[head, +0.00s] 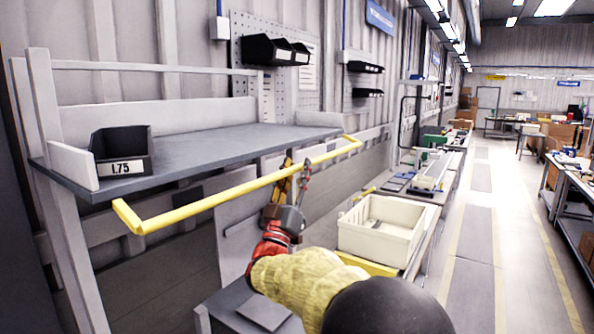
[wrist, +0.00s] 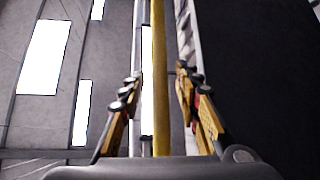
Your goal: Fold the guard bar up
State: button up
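The yellow guard bar (head: 222,195) runs along the front of the grey shelf in the head view, with a short bent arm at each end. It stands out from the shelf's front edge at about shelf height. My gripper (head: 296,172) is at the bar, right of its middle, reaching up from below. In the wrist view the bar (wrist: 159,80) passes between the two fingers of my gripper (wrist: 156,82). The fingers are apart, with a visible gap on each side of the bar. The exact contact is hidden in the head view.
A cream tote (head: 388,225) stands on a bench to the right of my arm. Black bins (head: 270,50) hang on the wall panel. The aisle (head: 470,240) at right is clear.

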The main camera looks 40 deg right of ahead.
jog(key=shift+w+d+r, duration=0.1)
jog(key=shift+d+r, duration=0.05)
jog(key=shift+c, duration=0.7)
grip_shut()
